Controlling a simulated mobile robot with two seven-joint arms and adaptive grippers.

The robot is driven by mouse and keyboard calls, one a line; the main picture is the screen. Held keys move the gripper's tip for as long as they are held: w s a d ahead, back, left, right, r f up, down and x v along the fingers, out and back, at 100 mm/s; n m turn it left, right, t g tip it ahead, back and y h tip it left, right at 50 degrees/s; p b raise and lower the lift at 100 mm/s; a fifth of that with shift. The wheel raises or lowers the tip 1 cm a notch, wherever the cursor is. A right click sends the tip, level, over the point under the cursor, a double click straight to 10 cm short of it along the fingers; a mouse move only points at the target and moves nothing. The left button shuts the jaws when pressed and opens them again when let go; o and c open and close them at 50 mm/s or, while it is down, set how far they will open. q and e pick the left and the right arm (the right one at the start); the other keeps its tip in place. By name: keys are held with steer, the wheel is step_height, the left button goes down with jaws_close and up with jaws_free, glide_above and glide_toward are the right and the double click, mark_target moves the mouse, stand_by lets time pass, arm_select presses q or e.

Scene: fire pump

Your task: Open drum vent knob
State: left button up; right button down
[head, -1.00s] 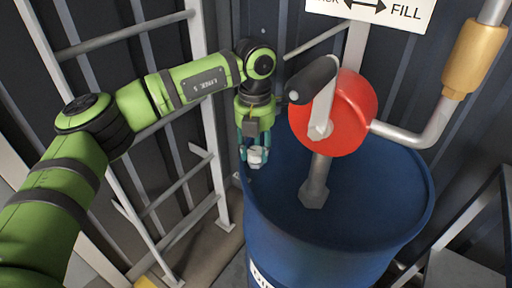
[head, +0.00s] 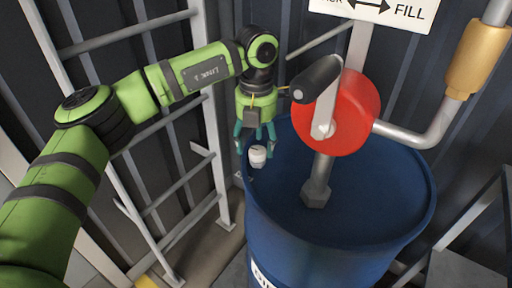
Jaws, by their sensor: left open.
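The drum vent knob (head: 257,156) is a small white cap at the left rim of the blue drum (head: 285,222). My left gripper (head: 256,150) points down over the knob, with its teal fingers spread to either side of it. The gripper is open; whether a finger touches the knob cannot be told. My right gripper is not in view.
A red rotary pump (head: 352,112) with a black-handled crank (head: 316,80) stands on the drum, close right of my left gripper. A pipe (head: 420,130) with a brass section (head: 477,58) runs right. A ladder-like frame (head: 180,185) stands left, before a dark corrugated wall.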

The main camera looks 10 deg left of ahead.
mark_target(256, 152)
arm_select(q)
step_height(256, 152, up, 10)
stand_by(0.3)
steer(key=shift+s+f, duration=0.1)
steer(key=shift+f, duration=0.1)
